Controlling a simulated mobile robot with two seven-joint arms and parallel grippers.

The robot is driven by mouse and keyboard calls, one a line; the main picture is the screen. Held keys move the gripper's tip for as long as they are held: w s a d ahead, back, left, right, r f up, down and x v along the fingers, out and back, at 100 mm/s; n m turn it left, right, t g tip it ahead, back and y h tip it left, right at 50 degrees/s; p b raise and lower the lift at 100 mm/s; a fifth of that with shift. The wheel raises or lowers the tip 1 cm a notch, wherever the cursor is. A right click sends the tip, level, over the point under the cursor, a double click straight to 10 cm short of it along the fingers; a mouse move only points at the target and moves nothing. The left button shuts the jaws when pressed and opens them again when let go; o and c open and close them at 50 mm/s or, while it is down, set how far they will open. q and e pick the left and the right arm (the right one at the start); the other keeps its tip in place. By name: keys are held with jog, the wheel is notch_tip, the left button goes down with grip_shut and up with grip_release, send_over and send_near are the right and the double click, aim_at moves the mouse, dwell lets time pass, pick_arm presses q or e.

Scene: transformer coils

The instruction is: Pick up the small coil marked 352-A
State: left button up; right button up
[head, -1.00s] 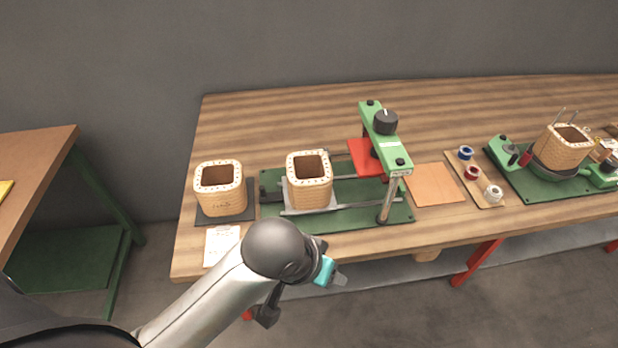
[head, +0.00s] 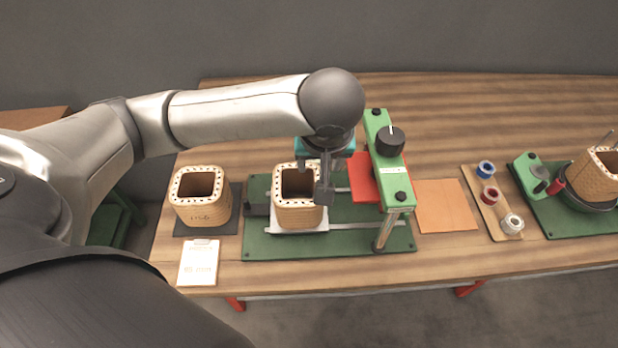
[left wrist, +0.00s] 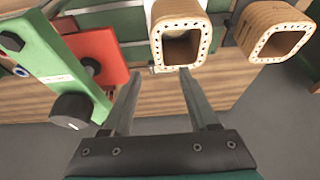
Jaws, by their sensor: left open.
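One square tan coil (head: 297,215) sits on a light plate on the green fixture. It also shows at the top middle of the left wrist view (left wrist: 180,40). A second coil (head: 202,212) stands on a dark mat at the table's left and shows at the top right of the left wrist view (left wrist: 272,32). It bears small dark writing that I cannot read, so I cannot tell which coil is 352-A. My left gripper (head: 324,185) is open and empty, pointing down above the right part of the fixture coil. My right gripper is not in view.
A green press bar (head: 388,165) with a black knob and red plate stands close right of the gripper. A paper tag (head: 198,262) lies at the front left. An orange sheet (head: 446,206), a spool board (head: 507,228) and another coil (head: 592,178) are further right.

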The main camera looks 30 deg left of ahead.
aim_at(316, 174)
pick_arm(q)
jog(key=x, duration=0.1)
jog(key=b+x, duration=0.1)
jog(key=x, duration=0.3)
jog(key=shift+s+f, duration=0.15)
jog(key=shift+s, duration=0.15)
jog(key=b+x, duration=0.1)
jog(key=x, duration=0.2)
jog(key=shift+w+f, duration=0.2)
jog(key=shift+f, duration=0.15)
jog(key=shift+w+a+f, duration=0.1)
jog(key=shift+w+f, duration=0.05)
jog(key=shift+f, duration=0.2)
jog(key=x, duration=0.1)
jog(key=b+x, duration=0.1)
jog(key=x, duration=0.3)
jog(key=shift+w+d+b, duration=0.2)
jog(key=shift+d+b, duration=0.15)
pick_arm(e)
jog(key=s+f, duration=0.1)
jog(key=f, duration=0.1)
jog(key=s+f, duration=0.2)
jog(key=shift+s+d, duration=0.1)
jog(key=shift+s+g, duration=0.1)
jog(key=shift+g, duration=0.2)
pick_arm(q)
jog(key=shift+c, duration=0.8)
grip_shut()
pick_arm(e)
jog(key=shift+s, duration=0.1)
